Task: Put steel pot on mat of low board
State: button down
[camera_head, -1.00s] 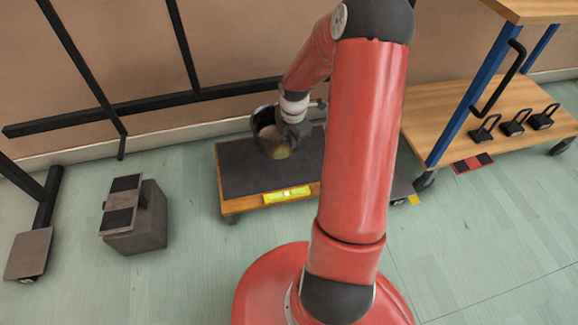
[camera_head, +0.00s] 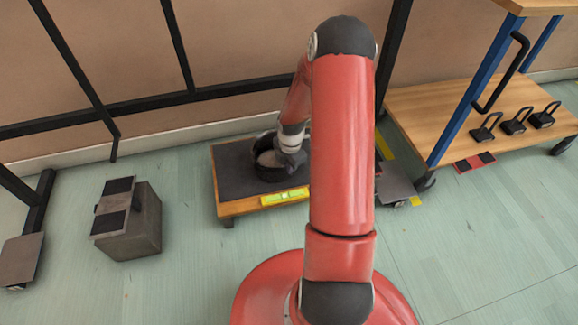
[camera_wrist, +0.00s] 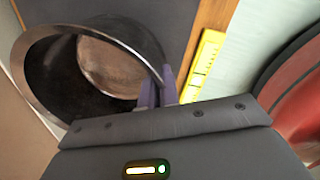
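My gripper (camera_wrist: 160,88) is shut on the pot's rim, one finger on each side of the wall. In the head view my gripper (camera_head: 292,158) is at the pot's right side, and my arm hides the board's right end.
A yellow label (camera_head: 284,197) is on the board's front edge. A grey block (camera_head: 130,235) stands on the floor at left. A wooden trolley (camera_head: 440,108) with several black-handled items (camera_head: 514,126) stands at right. Black bars (camera_head: 150,103) run along the wall behind.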

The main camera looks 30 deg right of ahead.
jog(key=c, duration=1.6)
grip_release()
jog(key=shift+c, duration=0.2)
